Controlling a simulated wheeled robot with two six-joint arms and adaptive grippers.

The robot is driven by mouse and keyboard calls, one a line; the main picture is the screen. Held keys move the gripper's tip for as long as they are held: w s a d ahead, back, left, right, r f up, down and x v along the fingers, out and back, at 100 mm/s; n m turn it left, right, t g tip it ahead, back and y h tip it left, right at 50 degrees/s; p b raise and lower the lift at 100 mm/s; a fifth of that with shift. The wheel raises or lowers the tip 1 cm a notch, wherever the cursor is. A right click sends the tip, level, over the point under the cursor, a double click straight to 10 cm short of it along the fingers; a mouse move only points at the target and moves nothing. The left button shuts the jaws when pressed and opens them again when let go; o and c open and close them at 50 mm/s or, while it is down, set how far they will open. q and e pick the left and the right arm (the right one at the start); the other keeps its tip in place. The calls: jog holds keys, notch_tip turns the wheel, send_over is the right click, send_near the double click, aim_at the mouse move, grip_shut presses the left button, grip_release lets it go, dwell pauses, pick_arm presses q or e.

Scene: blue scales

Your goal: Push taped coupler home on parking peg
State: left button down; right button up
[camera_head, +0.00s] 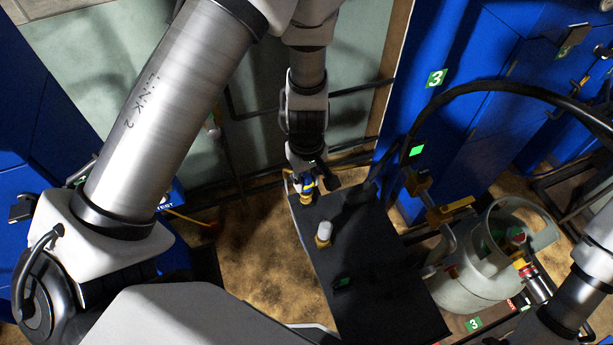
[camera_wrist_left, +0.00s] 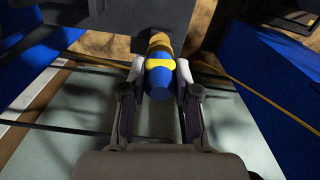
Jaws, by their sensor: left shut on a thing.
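The coupler (camera_head: 307,183) is blue with a yellow tape band. It shows larger in the left wrist view (camera_wrist_left: 159,82), between the two fingers. My left gripper (camera_head: 311,178) is shut on the coupler, with its fingers (camera_wrist_left: 161,77) on either side. A brass-coloured part (camera_wrist_left: 160,43) lies in line with the coupler's far end, at the edge of the dark stand (camera_head: 368,262). I cannot tell how far the coupler sits on the peg, since the contact is small and partly hidden. My right gripper is not visible.
A grey-capped brass fitting (camera_head: 324,231) stands on the dark stand. A pale gas cylinder (camera_head: 470,270) with a collar and valve is to the right. A black hose (camera_head: 500,87) arches over from the blue cabinet (camera_head: 465,60). Brown floor (camera_head: 262,255) shows left of the stand.

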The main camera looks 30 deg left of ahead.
aim_at(307, 177)
pick_arm(q)
jog(key=shift+f+b, duration=0.85)
jog(key=shift+f, duration=0.15)
jog(key=c, duration=0.8)
grip_release()
jog(key=shift+o, duration=0.2)
notch_tip(307, 177, up, 12)
jog(key=shift+f, duration=0.1)
